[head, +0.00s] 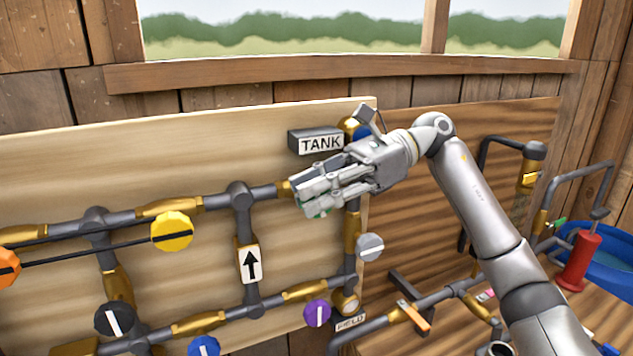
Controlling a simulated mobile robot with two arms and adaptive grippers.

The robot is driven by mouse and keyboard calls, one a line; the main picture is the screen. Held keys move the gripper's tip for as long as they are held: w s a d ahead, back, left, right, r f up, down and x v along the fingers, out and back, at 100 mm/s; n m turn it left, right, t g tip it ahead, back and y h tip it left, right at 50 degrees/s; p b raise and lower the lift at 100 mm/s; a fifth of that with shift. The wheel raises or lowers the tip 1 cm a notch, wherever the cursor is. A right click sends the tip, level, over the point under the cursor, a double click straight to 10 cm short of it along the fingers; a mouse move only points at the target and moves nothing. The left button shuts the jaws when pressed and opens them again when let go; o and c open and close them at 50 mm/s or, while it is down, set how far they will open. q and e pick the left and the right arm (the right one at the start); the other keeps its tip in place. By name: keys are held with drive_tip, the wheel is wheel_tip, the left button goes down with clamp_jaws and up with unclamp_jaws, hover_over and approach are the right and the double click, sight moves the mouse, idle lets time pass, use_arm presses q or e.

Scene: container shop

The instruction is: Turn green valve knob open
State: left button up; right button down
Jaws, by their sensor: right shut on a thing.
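The green valve knob (318,213) is on the upper pipe of the pale board, right of centre, below the TANK sign (321,143). My right gripper (309,194) is shut on it. The fingers cover nearly all of the knob, so only a thin green edge shows below them and its pointer line is hidden. My right arm reaches in from the lower right. My left gripper is not in view.
Other knobs are near: yellow (172,231), grey (369,247), purple (317,313), black (114,319), blue (204,347) and orange (8,267). An arrow sign (250,264) is on a vertical pipe. A red cylinder (580,262) and a blue tub (610,262) stand right.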

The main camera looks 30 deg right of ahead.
drive_tip(key=h+p, duration=0.3)
drive_tip(key=shift+a+r+h, duration=0.3)
drive_tip(key=shift+h, duration=0.1)
drive_tip(key=h+p, duration=0.3)
drive_tip(key=shift+a+f+h, duration=0.25)
drive_tip(key=shift+h, duration=0.05)
drive_tip(key=h+p, duration=0.1)
drive_tip(key=h, duration=0.1)
drive_tip(key=f+h+p, duration=0.1)
drive_tip(key=h+p, duration=0.1)
drive_tip(key=h, duration=0.1)
drive_tip(key=shift+a+g, duration=0.15)
drive_tip(key=shift+g, duration=0.15)
drive_tip(key=shift+f+h+p, duration=0.2)
drive_tip(key=shift+h+p, duration=0.2)
drive_tip(key=shift+h, duration=0.25)
drive_tip(key=shift+f+h+p, duration=0.2)
drive_tip(key=shift+h+p, duration=0.2)
drive_tip(key=shift+h, duration=0.25)
drive_tip(key=shift+f, duration=0.1)
drive_tip(key=c, duration=1.7)
unclamp_jaws()
